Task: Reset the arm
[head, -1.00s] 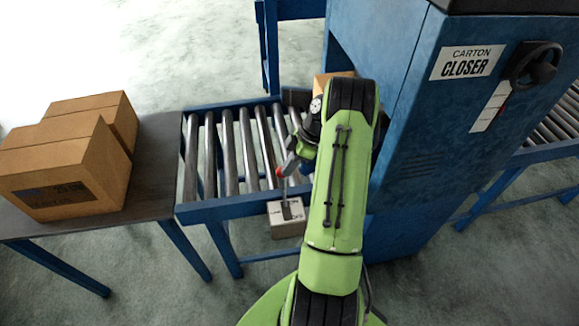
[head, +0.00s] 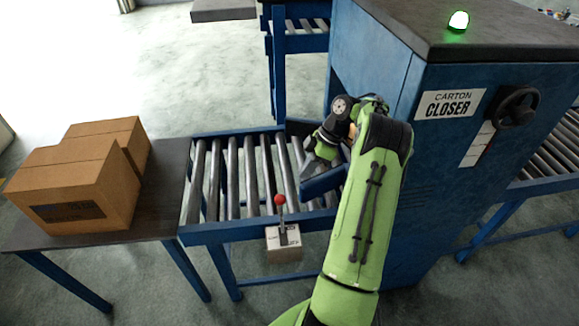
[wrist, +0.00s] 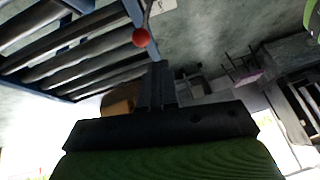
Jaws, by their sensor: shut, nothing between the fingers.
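My green arm reaches up past the right end of the roller conveyor (head: 237,175). My gripper (head: 312,166) is above the rollers in the head view, partly hard to make out against dark parts. The wrist view shows its fingers (wrist: 157,85) closed together with nothing between them. A lever with a red knob (head: 280,199) stands nearly upright on a grey switch box (head: 284,246) at the conveyor's front. The red knob also shows in the wrist view (wrist: 141,38), apart from the fingers.
The blue carton closer (head: 380,60) stands close behind and right of my arm, with a green lamp (head: 459,21) lit on top and a black handwheel (head: 516,106). Brown cartons (head: 80,185) sit on the dark table (head: 165,165) at left. Floor in front is free.

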